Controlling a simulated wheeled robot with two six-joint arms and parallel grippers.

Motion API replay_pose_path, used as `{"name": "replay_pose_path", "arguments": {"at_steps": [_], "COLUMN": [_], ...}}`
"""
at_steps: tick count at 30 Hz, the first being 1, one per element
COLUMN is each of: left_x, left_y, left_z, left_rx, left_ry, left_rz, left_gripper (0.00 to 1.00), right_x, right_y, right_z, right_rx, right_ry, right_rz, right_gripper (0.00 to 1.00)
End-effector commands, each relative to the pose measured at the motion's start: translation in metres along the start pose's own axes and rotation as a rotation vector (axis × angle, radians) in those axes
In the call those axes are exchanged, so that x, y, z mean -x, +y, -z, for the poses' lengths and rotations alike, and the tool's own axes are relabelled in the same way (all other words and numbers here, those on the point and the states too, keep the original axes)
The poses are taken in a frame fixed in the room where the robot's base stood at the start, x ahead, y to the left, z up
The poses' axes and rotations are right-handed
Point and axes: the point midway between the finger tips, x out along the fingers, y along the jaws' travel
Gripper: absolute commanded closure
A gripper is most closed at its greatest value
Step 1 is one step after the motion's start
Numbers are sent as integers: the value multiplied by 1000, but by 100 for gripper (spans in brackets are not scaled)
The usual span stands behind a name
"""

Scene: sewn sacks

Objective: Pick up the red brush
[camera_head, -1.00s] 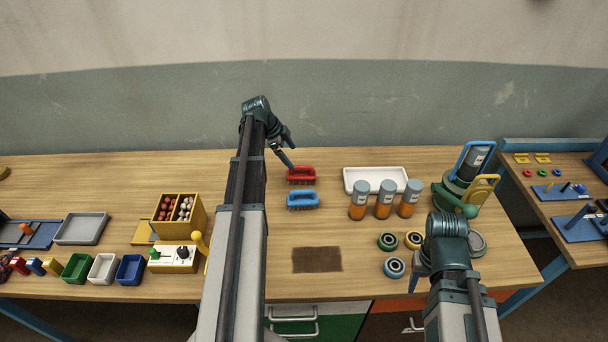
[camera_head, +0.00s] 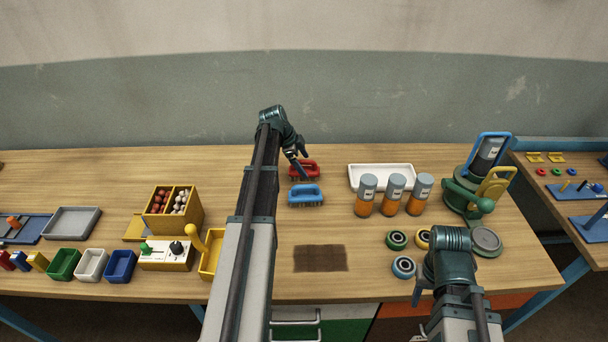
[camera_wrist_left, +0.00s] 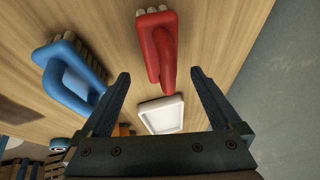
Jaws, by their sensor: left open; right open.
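The red brush (camera_head: 304,170) lies on the table behind the blue brush (camera_head: 305,195). In the left wrist view the red brush (camera_wrist_left: 158,48) shows its looped handle and pale bristles, ahead of the open fingers and roughly between their lines. My left gripper (camera_head: 301,165) is open and empty, close beside the red brush at its left end. In the left wrist view its two fingers (camera_wrist_left: 160,85) stand wide apart. The blue brush (camera_wrist_left: 72,75) is outside the left finger there. My right gripper (camera_head: 420,290) is open near the table's front edge, far from the brushes.
A white tray (camera_head: 381,178) and several grey-and-orange jars (camera_head: 394,195) stand right of the brushes. A brown patch (camera_head: 320,258) lies in front. A yellow box of balls (camera_head: 173,210) and small bins (camera_head: 92,264) are at left. A grey wall rises behind the table.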

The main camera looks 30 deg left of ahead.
Motion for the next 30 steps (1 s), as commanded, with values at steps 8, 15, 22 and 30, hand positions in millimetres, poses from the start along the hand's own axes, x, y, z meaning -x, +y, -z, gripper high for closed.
{"name": "replay_pose_path", "arguments": {"at_steps": [8,15,22,30], "left_x": [-40,-45,-44,-44], "left_y": [-1,-2,-2,-2], "left_z": [-2,0,0,0], "left_rx": [-2,0,0,0], "left_ry": [0,0,0,0], "left_rz": [-1,0,0,0], "left_gripper": [3,3,24,73], "right_x": [-37,-40,-40,-40], "right_y": [-4,-4,-4,-4], "right_z": [2,2,2,2], "right_rx": [0,0,0,0], "right_ry": [0,0,0,0], "right_rz": [0,0,0,0], "right_gripper": [50,50,50,50]}}
